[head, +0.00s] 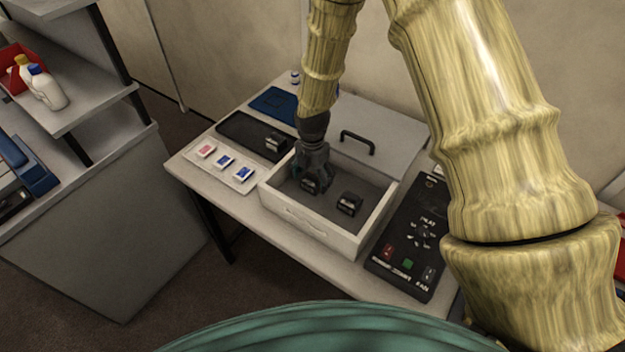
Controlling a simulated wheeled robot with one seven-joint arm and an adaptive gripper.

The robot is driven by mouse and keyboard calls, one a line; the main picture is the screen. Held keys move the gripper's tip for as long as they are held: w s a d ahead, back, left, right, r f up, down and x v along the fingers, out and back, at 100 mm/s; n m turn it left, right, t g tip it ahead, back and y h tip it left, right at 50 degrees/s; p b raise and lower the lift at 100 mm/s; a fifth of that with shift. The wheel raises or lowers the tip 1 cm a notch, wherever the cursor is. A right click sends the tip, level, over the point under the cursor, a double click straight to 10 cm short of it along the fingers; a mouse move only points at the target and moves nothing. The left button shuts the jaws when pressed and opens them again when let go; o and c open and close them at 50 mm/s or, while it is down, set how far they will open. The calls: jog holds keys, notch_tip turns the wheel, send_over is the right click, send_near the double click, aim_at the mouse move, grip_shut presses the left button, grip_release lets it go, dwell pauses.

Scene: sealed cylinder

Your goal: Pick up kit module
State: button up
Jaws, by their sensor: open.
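Two small dark kit modules lie in an open white box (316,237) on the table. One module (309,185) is right below my gripper (310,180), and the other module (349,204) lies to its right. A third dark block (275,143) sits on a black tray at the left. My gripper points down into the box, its jaws open around or just above the left module. I cannot tell whether the fingers touch it. The arm and gripper hide part of the box's back left side.
A grey lid with a black handle (358,141) is behind the box. A black control panel (412,240) stands at its right. A white strip with coloured cards (223,164) lies at the left. A shelf with bottles (48,90) is at the far left.

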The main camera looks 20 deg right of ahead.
jog(key=shift+f, duration=0.4)
jog(key=c, duration=1.2)
